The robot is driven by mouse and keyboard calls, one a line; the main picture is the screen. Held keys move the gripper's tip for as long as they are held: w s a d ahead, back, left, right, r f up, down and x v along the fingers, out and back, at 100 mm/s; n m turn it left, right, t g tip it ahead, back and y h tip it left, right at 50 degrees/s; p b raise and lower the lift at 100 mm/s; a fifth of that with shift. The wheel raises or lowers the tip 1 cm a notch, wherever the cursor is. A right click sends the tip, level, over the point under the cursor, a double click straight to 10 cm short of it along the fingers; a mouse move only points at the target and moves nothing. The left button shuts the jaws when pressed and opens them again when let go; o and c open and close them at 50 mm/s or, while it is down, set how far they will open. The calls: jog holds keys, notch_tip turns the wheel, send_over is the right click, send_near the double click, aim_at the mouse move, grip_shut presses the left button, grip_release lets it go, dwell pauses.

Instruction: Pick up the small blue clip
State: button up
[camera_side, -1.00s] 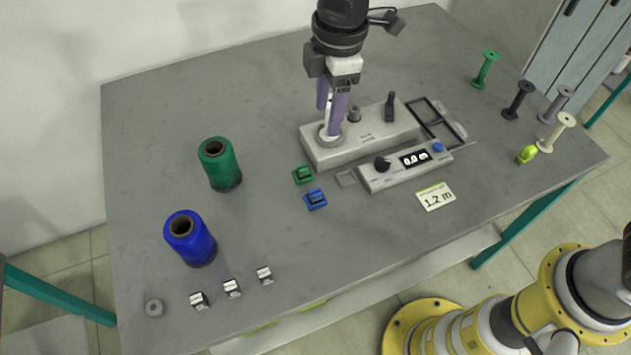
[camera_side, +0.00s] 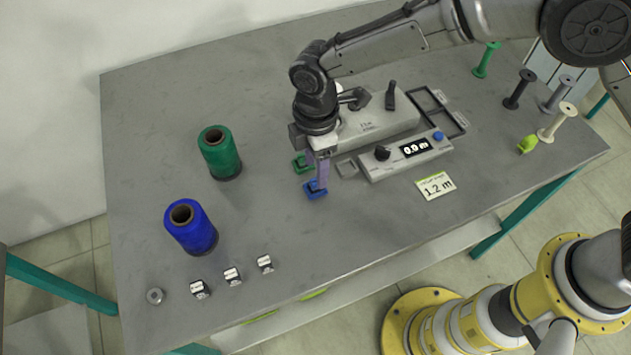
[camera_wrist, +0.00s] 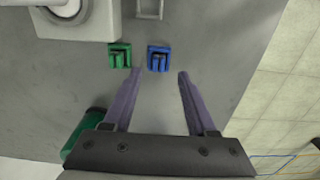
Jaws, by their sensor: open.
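The small blue clip (camera_side: 313,190) lies on the grey table in front of the winding machine. In the wrist view the blue clip (camera_wrist: 158,60) sits just beyond the fingertips, between their lines. My gripper (camera_side: 320,184) points down over it, its purple fingers overlapping the clip in the side view. In the wrist view my gripper (camera_wrist: 159,73) is open and empty, with the fingers well apart. I cannot tell the exact height of the fingertips above the clip. A green clip (camera_wrist: 119,56) lies close to the left of the blue one; it also shows in the side view (camera_side: 301,165).
The winding machine (camera_side: 380,122) and counter box (camera_side: 408,158) stand behind and right. A green spool (camera_side: 219,153) and blue spool (camera_side: 190,228) stand left. Several bobbins (camera_side: 520,88) stand far right. A card (camera_side: 434,186) lies right. The table's front middle is clear.

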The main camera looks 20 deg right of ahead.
aim_at(315, 180)
jog(key=shift+w+f, duration=0.1)
jog(key=shift+f, duration=1.9)
grip_shut()
